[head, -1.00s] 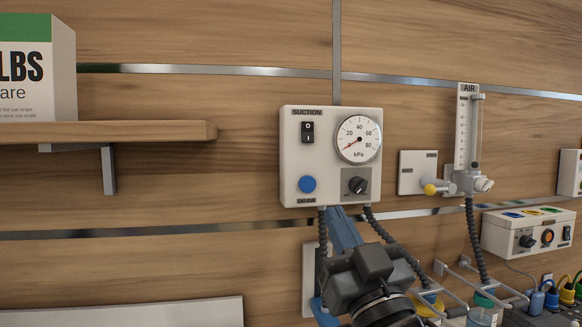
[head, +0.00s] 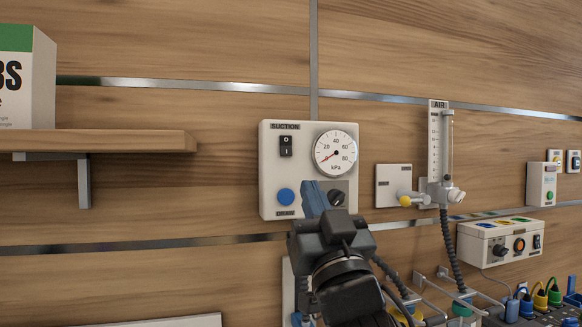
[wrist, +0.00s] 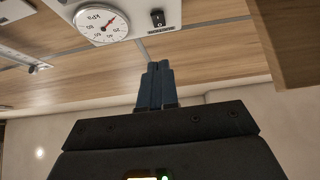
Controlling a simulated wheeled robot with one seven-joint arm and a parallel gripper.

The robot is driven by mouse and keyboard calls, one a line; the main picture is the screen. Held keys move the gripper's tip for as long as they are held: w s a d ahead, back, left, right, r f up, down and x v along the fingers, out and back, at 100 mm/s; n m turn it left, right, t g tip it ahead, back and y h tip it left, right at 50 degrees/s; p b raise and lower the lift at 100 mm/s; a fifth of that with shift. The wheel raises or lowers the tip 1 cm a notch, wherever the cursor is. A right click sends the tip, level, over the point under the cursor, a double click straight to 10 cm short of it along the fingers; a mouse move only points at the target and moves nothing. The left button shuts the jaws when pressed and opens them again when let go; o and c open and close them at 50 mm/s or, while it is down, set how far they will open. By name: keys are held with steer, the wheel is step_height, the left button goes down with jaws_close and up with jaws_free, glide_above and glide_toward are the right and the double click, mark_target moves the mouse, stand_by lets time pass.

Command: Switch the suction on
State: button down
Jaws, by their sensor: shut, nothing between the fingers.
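The white suction unit (head: 269,166) is on the wood wall in the head view. It has a black rocker switch (head: 286,146) marked O and I at upper left, a round kPa gauge (head: 336,153) with its needle at the low end, a blue button (head: 286,197) at lower left and a dark knob (head: 337,197) at lower right. My gripper (head: 314,194) is shut and empty, its blue fingers over the unit's lower middle, below the switch. In the wrist view the fingers (wrist: 156,75) are together, and the rocker switch (wrist: 158,18) shows at the top. Contact cannot be told.
A shelf (head: 110,142) with a box (head: 28,80) is on the left. An AIR flowmeter (head: 438,150) and a control box (head: 495,242) are on the right. Hoses hang below the suction unit. The wall left of the unit is free below the shelf.

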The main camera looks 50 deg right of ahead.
mark_target(287, 149)
steer(key=p+x, duration=0.1)
steer(key=x, duration=0.2)
steer(key=f+p+x, duration=0.1)
steer(key=x, duration=0.3)
steer(key=w+p+x, duration=0.1)
steer(key=x, duration=0.3)
steer(key=shift+d+f, duration=0.2)
steer(key=shift+f, duration=0.05)
steer(key=shift+w+d+f, duration=0.1)
steer(key=shift+w+d, duration=0.2)
steer(key=shift+w, duration=0.2)
steer(key=shift+f, duration=0.1)
